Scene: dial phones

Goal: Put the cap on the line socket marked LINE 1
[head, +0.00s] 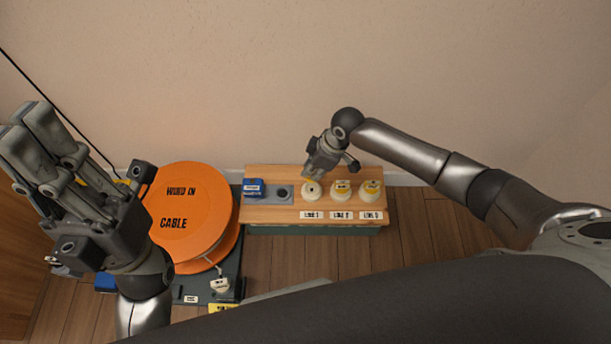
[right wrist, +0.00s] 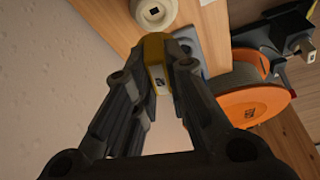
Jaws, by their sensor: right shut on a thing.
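The wooden board (head: 290,214) carries three round cream sockets in a row, with small labels in front. The leftmost, LINE 1 socket (head: 312,190) has no yellow on top; it seems to be the cream socket with a dark square hole in the right wrist view (right wrist: 155,12). My right gripper (head: 317,172) is just behind and above it, shut on a yellow piece, apparently the cap (right wrist: 156,58). The cap's underside is hidden. My left gripper (head: 28,128) is raised at the far left, away from the board; its finger gap is unclear.
The middle socket (head: 342,189) and right socket (head: 371,190) have yellow tops. A blue box (head: 253,187) and a grey plate (head: 272,200) with a dark round spot lie left of the sockets. A large orange cable reel (head: 190,205) stands further left. The wall is close behind.

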